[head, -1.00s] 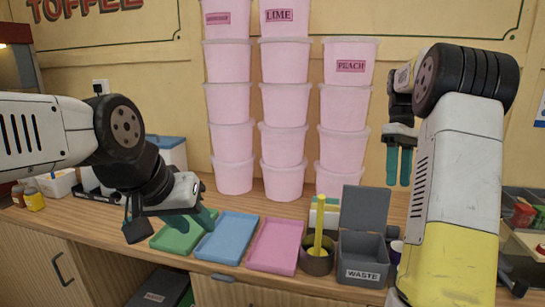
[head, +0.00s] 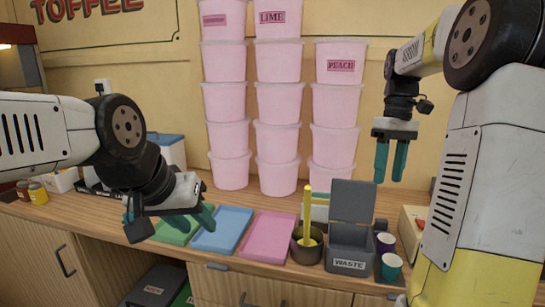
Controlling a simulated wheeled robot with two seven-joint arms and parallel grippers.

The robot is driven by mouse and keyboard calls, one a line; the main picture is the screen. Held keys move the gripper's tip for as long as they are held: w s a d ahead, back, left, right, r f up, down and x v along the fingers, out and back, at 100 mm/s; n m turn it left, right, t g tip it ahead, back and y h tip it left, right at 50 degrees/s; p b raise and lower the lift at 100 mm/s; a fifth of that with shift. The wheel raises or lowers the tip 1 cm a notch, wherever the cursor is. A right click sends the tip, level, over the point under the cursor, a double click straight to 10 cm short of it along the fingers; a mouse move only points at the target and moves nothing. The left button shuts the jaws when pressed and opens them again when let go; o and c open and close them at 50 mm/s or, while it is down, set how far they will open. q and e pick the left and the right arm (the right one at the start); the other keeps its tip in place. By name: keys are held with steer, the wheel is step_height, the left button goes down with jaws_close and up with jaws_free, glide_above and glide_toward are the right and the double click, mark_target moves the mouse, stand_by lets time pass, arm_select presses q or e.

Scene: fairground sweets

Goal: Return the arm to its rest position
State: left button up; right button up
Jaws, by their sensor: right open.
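My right gripper (head: 391,163) hangs in the air at the right, in front of the wall and above the counter. Its two teal fingers point down, parted and with nothing between them. My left gripper (head: 203,216) is low at the left, over the green tray (head: 172,236) and beside the blue tray. Its teal fingers are seen edge-on and partly hidden by its own body, so their opening does not show.
Pink tubs (head: 278,105) are stacked behind.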

steer(key=s+a+f+m+t+y, duration=0.1)
steer(key=s+a+f+m+t, duration=0.2)
steer(key=s+a+t, duration=0.5)
steer(key=s+a+m, duration=0.1)
steer(key=s+a, duration=0.4)
steer(key=s, duration=0.3)
steer(key=shift+a, duration=0.35)
